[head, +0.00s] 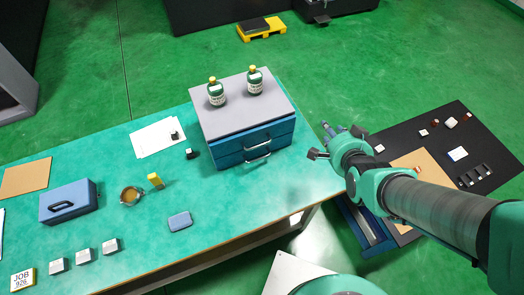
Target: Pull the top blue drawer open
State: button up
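A small drawer cabinet (243,97) with a grey top stands on the green table. Its top blue drawer (232,144) looks shut and has a pale bar handle (257,138). A lower blue drawer (231,160) with its own handle (258,155) looks shut too. My gripper (335,142) is right of the cabinet, off the table's right edge and apart from the handles. Its fingers are spread and nothing shows between them.
Two green bottles with yellow caps, the left one (216,95) and the right one (255,82), stand on the cabinet. A black table (440,125) stands right.

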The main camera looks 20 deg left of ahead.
jog(key=s+a+f+m+y+b, duration=0.1)
jog(key=s+a+f+m+y, duration=0.3)
jog(key=s+a+f, duration=0.7)
notch_tip(320, 180, down, 3)
jog(key=s+y, duration=0.2)
jog(key=shift+s+r+t, duration=0.15)
jog(key=shift+s+t, duration=0.25)
jog(key=shift+w+a, duration=0.1)
jog(key=shift+a, duration=0.1)
jog(key=b+x, duration=0.2)
jog(key=x, duration=1.1)
jog(key=shift+w+a, duration=0.15)
jog(key=shift+a, duration=0.1)
jog(key=shift+r, duration=0.1)
jog(key=shift+c, duration=0.3)
grip_shut()
